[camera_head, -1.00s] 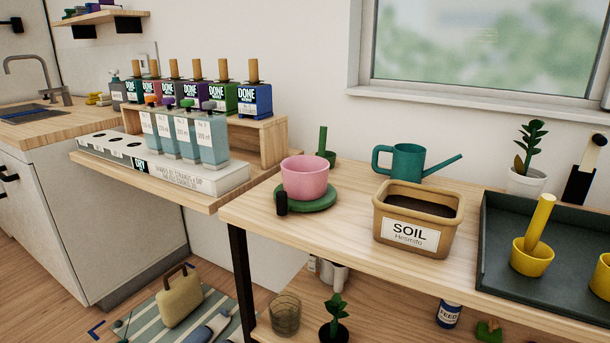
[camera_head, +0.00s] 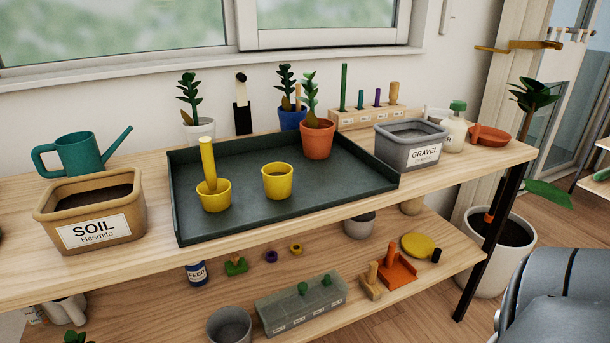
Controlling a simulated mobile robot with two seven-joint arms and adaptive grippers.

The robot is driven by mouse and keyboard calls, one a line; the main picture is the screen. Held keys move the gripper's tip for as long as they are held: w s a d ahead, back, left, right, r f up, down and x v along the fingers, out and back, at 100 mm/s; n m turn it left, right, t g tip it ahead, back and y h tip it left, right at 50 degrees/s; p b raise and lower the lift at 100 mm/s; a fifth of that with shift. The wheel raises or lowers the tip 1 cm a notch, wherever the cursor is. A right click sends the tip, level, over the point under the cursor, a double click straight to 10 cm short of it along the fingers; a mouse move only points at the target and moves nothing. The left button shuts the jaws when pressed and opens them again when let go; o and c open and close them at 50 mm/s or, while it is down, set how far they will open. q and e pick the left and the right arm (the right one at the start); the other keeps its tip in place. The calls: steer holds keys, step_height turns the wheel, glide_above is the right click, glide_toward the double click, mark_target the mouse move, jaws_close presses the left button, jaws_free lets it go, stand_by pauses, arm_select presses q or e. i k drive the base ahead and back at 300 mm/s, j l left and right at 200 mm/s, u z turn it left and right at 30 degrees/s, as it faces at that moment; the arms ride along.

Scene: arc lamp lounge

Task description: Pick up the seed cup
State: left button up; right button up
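Two small yellow cups stand on the dark green tray (camera_head: 225,228) on the potting bench. The left yellow cup (camera_head: 214,202) has a thick yellow rod (camera_head: 208,160) standing up out of it. The right yellow cup (camera_head: 277,183) is plain and upright, with something pale inside. Neither has a readable label, so I cannot tell for sure which is the seed cup. Neither of my grippers is in view.
A soil box (camera_head: 92,215) and a teal watering can (camera_head: 80,155) stand left of the tray. A terracotta pot with a plant (camera_head: 317,140) stands on the tray behind the cups. A gravel box (camera_head: 410,145) is at right. The tray's front is clear.

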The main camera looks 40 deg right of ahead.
mark_target(277, 177)
steer(key=i+l+z, duration=0.1)
steer(key=z, duration=1)
